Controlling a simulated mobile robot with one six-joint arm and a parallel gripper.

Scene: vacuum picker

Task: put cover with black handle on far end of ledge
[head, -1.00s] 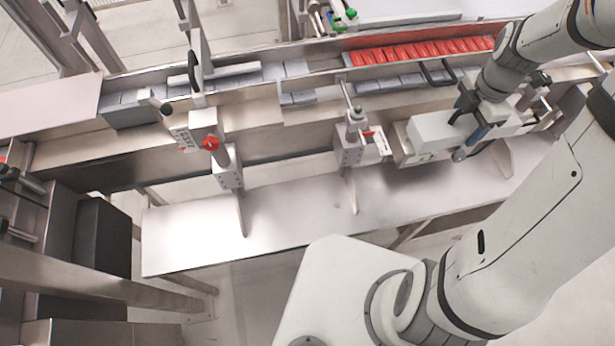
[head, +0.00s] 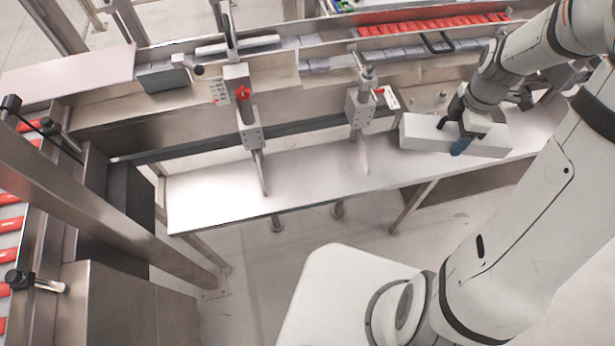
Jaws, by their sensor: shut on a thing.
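The white box-shaped cover (head: 422,133) is at the right in the head view, off the machine front and over the right part of the ledge. My gripper (head: 460,130) is shut on its top; the fingers hide its handle. I cannot tell whether the cover's underside touches anything. The ledge (head: 215,192) is a long, flat, pale metal shelf running along the machine's front. Its left end is bare.
A bare metal mount (head: 428,98) shows behind the cover. Red parts (head: 430,24) lie in a rack at the back.

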